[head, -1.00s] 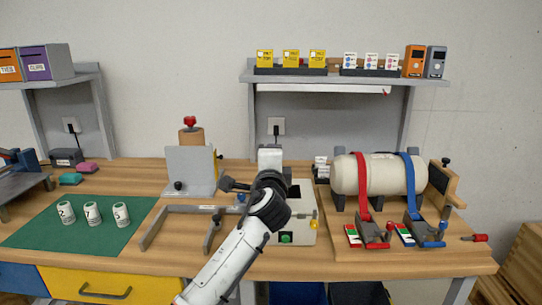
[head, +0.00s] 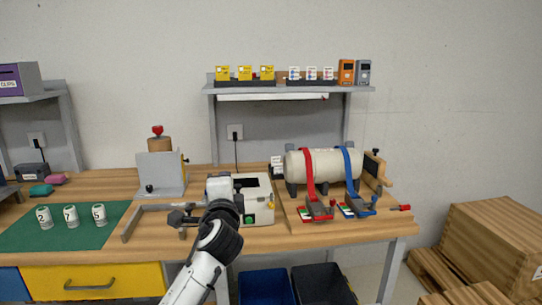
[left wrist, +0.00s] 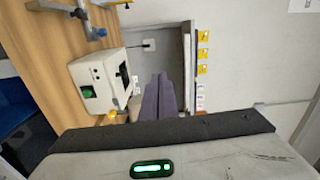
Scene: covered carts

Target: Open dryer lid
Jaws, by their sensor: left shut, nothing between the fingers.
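The dryer appears to be the white box (head: 258,214) with a dark panel on top and a green button on its front. It stands near the front of the bench in the head view, and also shows in the left wrist view (left wrist: 92,72). Its lid's exact edge and position are too small to tell. My left gripper (head: 219,187) is at the dryer's left side in the head view, overlapping its edge; its fingers are hidden there. The left wrist view shows the fingers (left wrist: 158,95) shut and empty, apart from the dryer. My right gripper is not in view.
A grey clamp frame (head: 130,226) lies left of the dryer. A cream tank (head: 325,168) with red and blue straps stands at the right. A green mat (head: 93,236) bears white cans. A shelf (head: 300,89) hangs above. Bins (head: 266,289) stand below; wooden crates (head: 491,242) stand right.

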